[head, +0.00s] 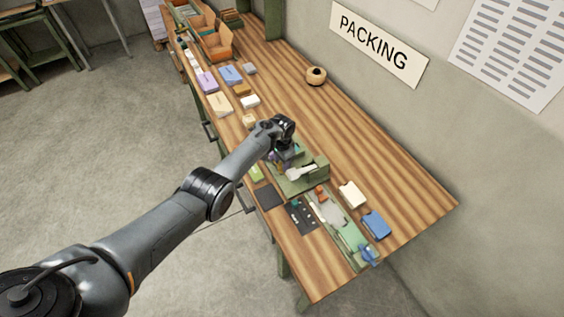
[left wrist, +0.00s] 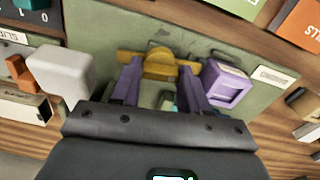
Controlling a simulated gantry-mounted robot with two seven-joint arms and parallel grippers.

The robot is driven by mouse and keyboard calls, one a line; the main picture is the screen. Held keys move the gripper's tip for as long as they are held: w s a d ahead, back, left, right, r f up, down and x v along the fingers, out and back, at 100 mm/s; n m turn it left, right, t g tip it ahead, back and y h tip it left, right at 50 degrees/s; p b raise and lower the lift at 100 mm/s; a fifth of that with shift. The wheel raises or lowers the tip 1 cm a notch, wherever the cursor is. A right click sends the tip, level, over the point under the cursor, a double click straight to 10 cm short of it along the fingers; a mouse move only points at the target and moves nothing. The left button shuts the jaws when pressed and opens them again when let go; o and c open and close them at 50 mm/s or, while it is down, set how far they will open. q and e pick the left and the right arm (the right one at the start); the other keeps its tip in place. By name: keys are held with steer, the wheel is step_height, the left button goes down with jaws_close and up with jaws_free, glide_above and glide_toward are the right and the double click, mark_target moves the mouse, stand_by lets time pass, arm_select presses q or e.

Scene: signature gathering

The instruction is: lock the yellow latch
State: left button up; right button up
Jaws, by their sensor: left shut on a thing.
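The yellow latch (left wrist: 160,66) lies across a green panel (left wrist: 232,42) in the left wrist view. It shows as a yellow bar with a thicker middle part. My left gripper (left wrist: 162,82) has its two purple-looking fingers on either side of that middle part and is shut on it. The fingers hide part of the bar. A purple block-like part (left wrist: 228,88) sits beside the right finger, next to a white label. In the head view my left gripper (head: 284,158) is over the green fixture (head: 316,172), and the latch cannot be made out. My right gripper is not in view.
A white rounded part (left wrist: 62,72) stands left of the fingers, near an orange piece (left wrist: 20,70). On the wooden bench (head: 420,205) are a dark panel (head: 300,216), a white block (head: 352,194) and a blue block (head: 376,224). The bench's wall side is mostly clear.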

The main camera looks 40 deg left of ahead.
arm_select(q)
steer(key=shift+m, duration=0.6)
steer(key=o, duration=1.1)
steer(key=shift+c, duration=0.2)
steer(key=shift+r, duration=0.15)
